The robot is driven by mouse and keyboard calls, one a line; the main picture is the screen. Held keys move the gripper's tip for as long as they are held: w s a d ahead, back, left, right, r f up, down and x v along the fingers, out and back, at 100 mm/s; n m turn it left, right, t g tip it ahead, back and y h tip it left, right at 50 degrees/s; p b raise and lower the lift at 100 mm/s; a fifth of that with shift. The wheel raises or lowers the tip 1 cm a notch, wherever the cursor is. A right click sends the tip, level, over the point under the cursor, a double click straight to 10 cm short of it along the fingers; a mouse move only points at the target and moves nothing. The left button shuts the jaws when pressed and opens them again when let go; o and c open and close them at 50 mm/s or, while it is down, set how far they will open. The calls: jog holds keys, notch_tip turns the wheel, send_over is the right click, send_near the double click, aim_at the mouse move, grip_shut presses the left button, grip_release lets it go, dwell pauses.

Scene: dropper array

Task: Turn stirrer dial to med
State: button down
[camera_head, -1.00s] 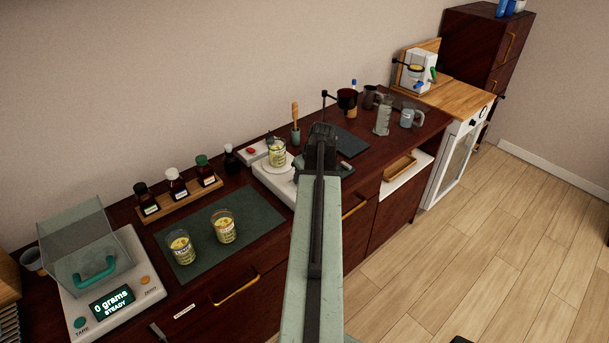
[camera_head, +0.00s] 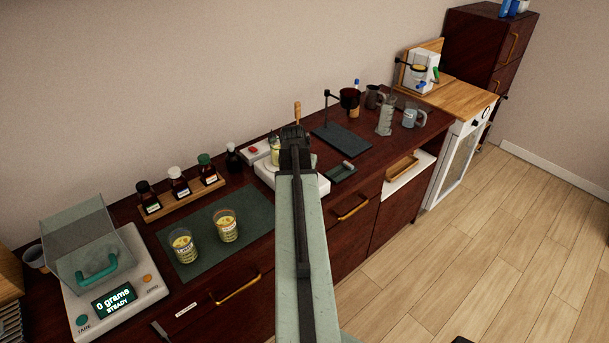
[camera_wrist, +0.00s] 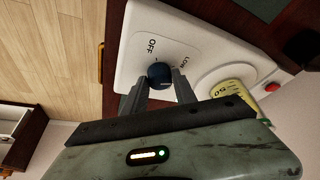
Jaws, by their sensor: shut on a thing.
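The stirrer dial (camera_wrist: 159,73) is a small dark blue knob on the white stirrer (camera_wrist: 145,26) in the wrist view. OFF and LOW labels show beside it; I see no MED label, and I cannot tell which mark the dial points at. My gripper (camera_wrist: 160,84) has one grey finger on each side of the dial and is shut on it. A beaker (camera_wrist: 232,88) with yellow contents stands on the stirrer's round plate. In the head view my arm covers the dial and part of the stirrer (camera_head: 322,184).
A green mat (camera_head: 190,268) with two yellow-filled beakers lies left of my arm. A rack (camera_head: 184,200) of bottles stands behind it, and a scale (camera_head: 150,283) is at far left. A small dark tray (camera_head: 340,173) and a stand (camera_head: 345,140) are to the right.

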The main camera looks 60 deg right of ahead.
jog(key=m+g, duration=0.1)
jog(key=m, duration=0.2)
jog(key=m+g, duration=0.1)
jog(key=m, duration=0.2)
jog(key=shift+w+d+g, duration=0.15)
jog(key=shift+d+g, duration=0.05)
jog(key=shift+g, duration=0.1)
jog(key=m, duration=0.2)
jog(key=m+g+y, duration=0.1)
jog(key=m, duration=0.2)
jog(key=shift+g, duration=0.3)
jog(key=shift+m, duration=0.4)
jog(key=c, duration=1)
grip_release()
jog(key=p+v, duration=0.7)
jog(key=shift+w+r, duration=0.15)
jog(key=shift+r, duration=0.15)
